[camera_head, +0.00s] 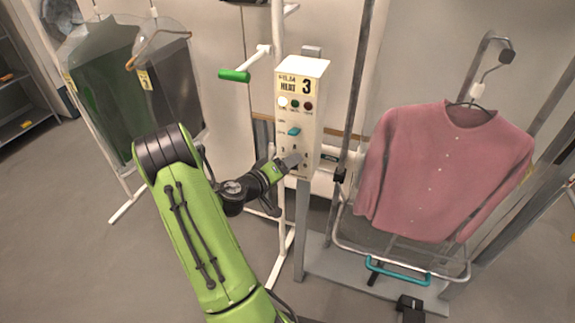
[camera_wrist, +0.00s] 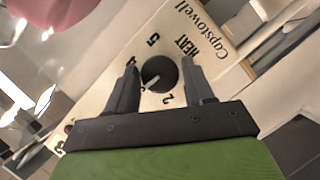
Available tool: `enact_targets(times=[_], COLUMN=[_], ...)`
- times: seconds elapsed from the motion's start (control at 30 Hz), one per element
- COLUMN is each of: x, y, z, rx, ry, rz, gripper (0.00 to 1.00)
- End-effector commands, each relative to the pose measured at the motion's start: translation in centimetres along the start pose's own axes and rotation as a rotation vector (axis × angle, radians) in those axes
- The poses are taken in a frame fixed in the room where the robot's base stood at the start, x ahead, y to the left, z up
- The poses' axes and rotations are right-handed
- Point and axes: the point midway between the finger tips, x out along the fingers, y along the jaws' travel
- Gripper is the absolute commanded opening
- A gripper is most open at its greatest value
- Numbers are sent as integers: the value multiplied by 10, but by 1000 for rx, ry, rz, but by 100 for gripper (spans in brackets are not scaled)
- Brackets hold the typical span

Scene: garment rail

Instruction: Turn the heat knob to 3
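The heat knob (camera_wrist: 160,73) is a round black dial in the wrist view. Its pale mark points down-left toward the 3, which is partly hidden by the knob's edge and a finger. The 2, 4 and 5 show around it. My gripper (camera_wrist: 160,70) has one dark finger on each side of the knob, close against its sides. In the head view my gripper (camera_head: 296,160) is at the lower front of the white control box (camera_head: 312,135) and hides the knob. A yellow label (camera_head: 296,86) on the box reads HEAT 3.
A pink cardigan (camera_head: 445,170) hangs at right; covered garments (camera_head: 105,80) hang at left.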

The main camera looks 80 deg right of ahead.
Motion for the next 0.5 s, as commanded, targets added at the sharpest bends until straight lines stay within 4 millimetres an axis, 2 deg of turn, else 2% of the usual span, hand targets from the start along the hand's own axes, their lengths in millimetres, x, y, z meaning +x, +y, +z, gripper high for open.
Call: enact_targets(times=[0.03,0.23,0.5], x=[0,0,0], y=[0,0,-3], z=[0,0,1], rx=[0,0,-65], ry=[0,0,2], rz=[0,0,28], gripper=[44,14,14])
